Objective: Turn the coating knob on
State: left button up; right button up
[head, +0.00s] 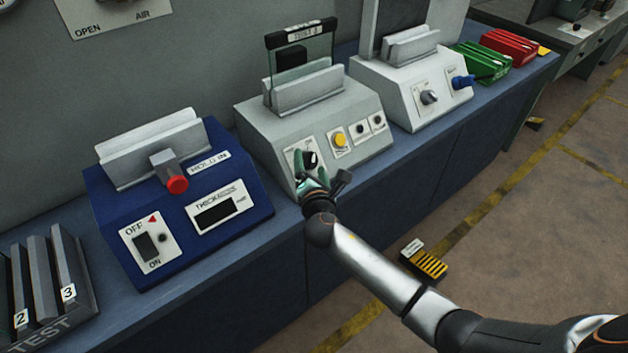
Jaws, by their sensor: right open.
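My right gripper (311,170) is open at the front of the light grey machine (262,122) in the middle of the bench. Its fingertips are at a black knob (310,158) on a white label plate, partly hidden by the gripper. I cannot tell whether the fingers touch the knob. The label is too small and covered to read, so I cannot confirm that this is the coating knob. The white machine to the right has a grey knob (429,97) and a blue knob (462,81). My left gripper is out of view.
Beside the black knob are a yellow button (339,139) and small dark controls (360,129). A blue machine (140,200) with a red knob (177,184) and an OFF/ON switch (146,247) stands left. Green (480,62) and red racks (510,46) stand far right. A yellow-black block (428,264) lies on the floor.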

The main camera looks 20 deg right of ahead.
jog(key=v, duration=1.2)
jog(key=s+d+f+m+g+y, duration=0.1)
jog(key=s+f+m+g+y, duration=0.4)
jog(key=s+f+m, duration=1.4)
jog(key=s+m+g, duration=0.1)
jog(key=s+m, duration=0.1)
jog(key=m, duration=0.1)
jog(key=shift+d+f+m, duration=0.2)
jog(key=shift+f+m, duration=0.1)
jog(key=shift+f, duration=0.05)
